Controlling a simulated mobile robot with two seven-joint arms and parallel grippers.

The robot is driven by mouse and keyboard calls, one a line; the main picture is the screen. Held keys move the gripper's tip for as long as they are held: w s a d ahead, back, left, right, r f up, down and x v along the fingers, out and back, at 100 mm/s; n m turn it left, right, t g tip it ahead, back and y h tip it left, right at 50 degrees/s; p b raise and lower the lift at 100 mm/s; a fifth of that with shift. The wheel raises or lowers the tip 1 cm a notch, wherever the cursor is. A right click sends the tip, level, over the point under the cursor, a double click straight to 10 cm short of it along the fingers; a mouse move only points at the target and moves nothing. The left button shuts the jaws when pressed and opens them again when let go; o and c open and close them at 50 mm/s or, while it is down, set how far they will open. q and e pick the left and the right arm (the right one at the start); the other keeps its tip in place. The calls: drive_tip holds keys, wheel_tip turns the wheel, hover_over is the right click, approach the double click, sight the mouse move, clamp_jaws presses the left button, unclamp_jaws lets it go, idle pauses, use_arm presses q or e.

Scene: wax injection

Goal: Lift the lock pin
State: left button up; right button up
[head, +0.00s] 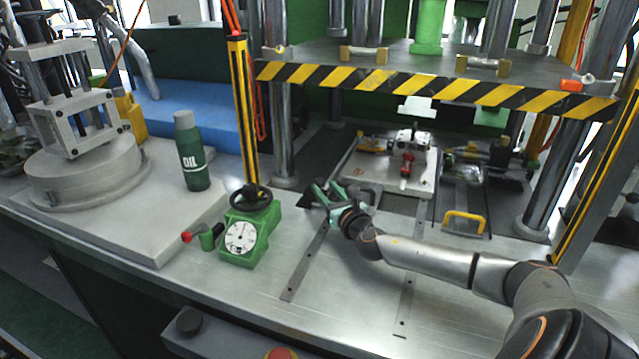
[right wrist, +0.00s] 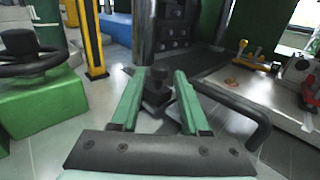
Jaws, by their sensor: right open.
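A small dark knob on a dark block (right wrist: 157,82) stands between my right gripper's fingers in the right wrist view. It may be the lock pin, but I cannot tell for sure. My right gripper (head: 322,194) has green fingers, which are apart in the right wrist view (right wrist: 157,98). They lie on either side of the knob, and I see no grip on it. In the head view the gripper hides most of this spot. A black bent bar (right wrist: 250,108) is just right of the fingers. My left gripper is not in view.
A green dial gauge with a handwheel (head: 240,237) stands left of my right gripper. A green oil bottle (head: 193,158) is farther left. The press with its striped plate (head: 430,88) and steel pillars stands behind. A mould plate (head: 385,172) with clamps lies beneath it. The front tabletop is mostly clear.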

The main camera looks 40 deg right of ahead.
sight(322, 184)
drive_tip(key=shift+x, duration=2.2)
clamp_jaws()
